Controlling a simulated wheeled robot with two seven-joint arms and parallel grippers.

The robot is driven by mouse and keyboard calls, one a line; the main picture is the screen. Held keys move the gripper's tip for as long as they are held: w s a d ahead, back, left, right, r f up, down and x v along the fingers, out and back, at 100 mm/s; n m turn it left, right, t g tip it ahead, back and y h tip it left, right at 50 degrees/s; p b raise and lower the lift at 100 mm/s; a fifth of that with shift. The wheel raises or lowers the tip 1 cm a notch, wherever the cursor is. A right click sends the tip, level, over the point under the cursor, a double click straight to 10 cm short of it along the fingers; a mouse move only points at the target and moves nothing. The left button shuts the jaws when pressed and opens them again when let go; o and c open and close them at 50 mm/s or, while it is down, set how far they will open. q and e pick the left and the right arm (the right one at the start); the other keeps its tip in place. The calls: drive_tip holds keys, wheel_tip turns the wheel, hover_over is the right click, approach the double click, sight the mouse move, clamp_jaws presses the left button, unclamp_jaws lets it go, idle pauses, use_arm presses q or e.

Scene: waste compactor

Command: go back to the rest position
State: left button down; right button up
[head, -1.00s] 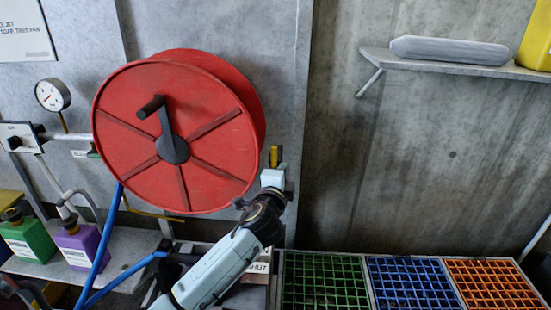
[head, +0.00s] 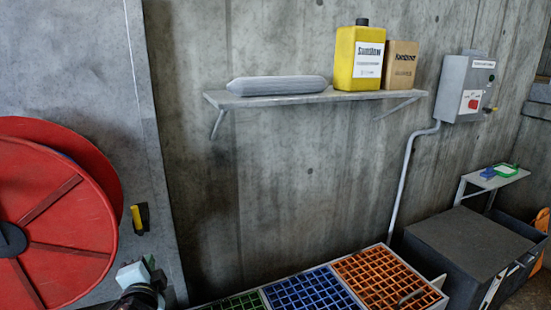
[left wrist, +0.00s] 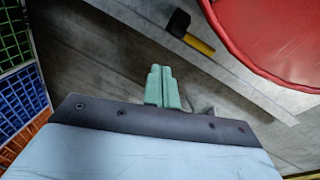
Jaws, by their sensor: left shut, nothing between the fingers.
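My left gripper (head: 150,264) is at the lower left of the head view, below a yellow and black handle (head: 138,218) on the grey wall panel. In the left wrist view its two green fingers (left wrist: 162,88) are together, with nothing between them. That handle also shows in the left wrist view (left wrist: 197,43), apart from the fingertips. Most of my left arm is below the picture's edge. My right gripper is in neither view.
A red reel (head: 85,225) stands left of the left gripper. Green (head: 238,302), blue (head: 312,292) and orange (head: 385,280) grids lie to its right. A wall shelf (head: 300,97) holds a yellow jug (head: 360,60). A dark box (head: 470,240) stands at right.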

use_arm(q)
drive_tip(key=s+d+f+n+g+h, duration=0.35)
drive_tip(key=s+f+n+g, duration=0.2)
drive_tip(key=s+f, duration=0.75)
drive_tip(key=s+d+f+n+g+h, duration=0.1)
drive_tip(key=s+d+n+g, duration=0.15)
drive_tip(key=s, duration=0.65)
drive_tip(key=s+d+n+g+h, duration=0.1)
drive_tip(key=s+d+g+h, duration=0.2)
drive_tip(key=s, duration=0.6)
wheel_tip(320, 180, down, 24)
drive_tip(key=s+g+y, duration=0.2)
drive_tip(key=s+a+f, duration=0.4)
drive_tip(key=s+f, duration=0.4)
drive_tip(key=s+a+f+m+g, duration=0.1)
drive_tip(key=s+a+f, duration=0.2)
drive_tip(key=s+f, duration=0.4)
drive_tip(key=shift+s+a+f, duration=0.35)
drive_tip(key=shift+s, duration=0.2)
drive_tip(key=shift+y, duration=0.25)
